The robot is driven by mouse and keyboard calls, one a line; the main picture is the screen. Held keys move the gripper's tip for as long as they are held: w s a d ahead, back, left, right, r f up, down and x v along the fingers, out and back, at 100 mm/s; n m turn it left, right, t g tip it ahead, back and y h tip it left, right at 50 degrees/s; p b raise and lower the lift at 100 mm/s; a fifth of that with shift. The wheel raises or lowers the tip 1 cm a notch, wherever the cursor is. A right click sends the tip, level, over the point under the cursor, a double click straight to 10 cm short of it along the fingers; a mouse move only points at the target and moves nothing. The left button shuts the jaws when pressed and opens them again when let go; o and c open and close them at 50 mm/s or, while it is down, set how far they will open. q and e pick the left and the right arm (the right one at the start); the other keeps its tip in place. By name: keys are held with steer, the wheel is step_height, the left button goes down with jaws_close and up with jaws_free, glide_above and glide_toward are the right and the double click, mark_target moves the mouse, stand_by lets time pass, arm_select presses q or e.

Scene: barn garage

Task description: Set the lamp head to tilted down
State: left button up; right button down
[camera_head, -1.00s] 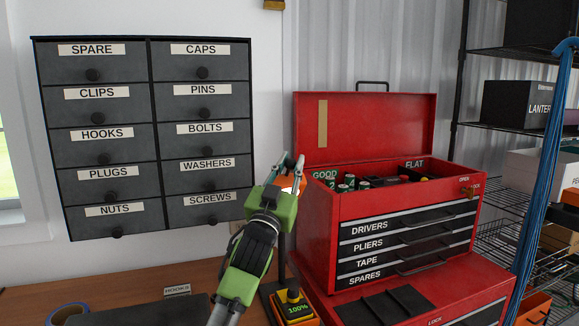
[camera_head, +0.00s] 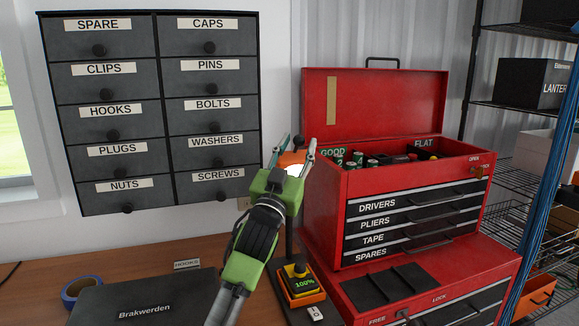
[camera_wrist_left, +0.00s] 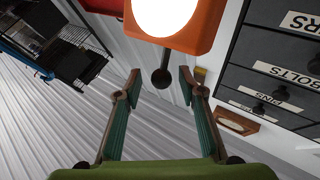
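The lamp has an orange head (camera_head: 290,158) with a bright, lit white face, on a thin dark post (camera_head: 289,238). In the left wrist view the orange head (camera_wrist_left: 207,28) fills the top centre, with a small dark knob (camera_wrist_left: 162,78) just below it. My left gripper (camera_head: 292,150) is open, its green body in front of the lamp and its fingers on either side of the head. In the left wrist view the gripper's fingertips (camera_wrist_left: 160,80) stand apart, with the knob seen between them; I cannot tell whether they touch it. My right gripper is not in view.
A labelled drawer cabinet (camera_head: 156,84) hangs on the wall at left. An open red toolbox (camera_head: 325,215) stands close right of the lamp. A dark case (camera_head: 145,300) and blue tape (camera_head: 70,290) lie on the wooden bench (camera_head: 40,286).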

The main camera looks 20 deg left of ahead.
arm_select(q)
steer(key=v, duration=1)
steer(key=shift+s, duration=0.15)
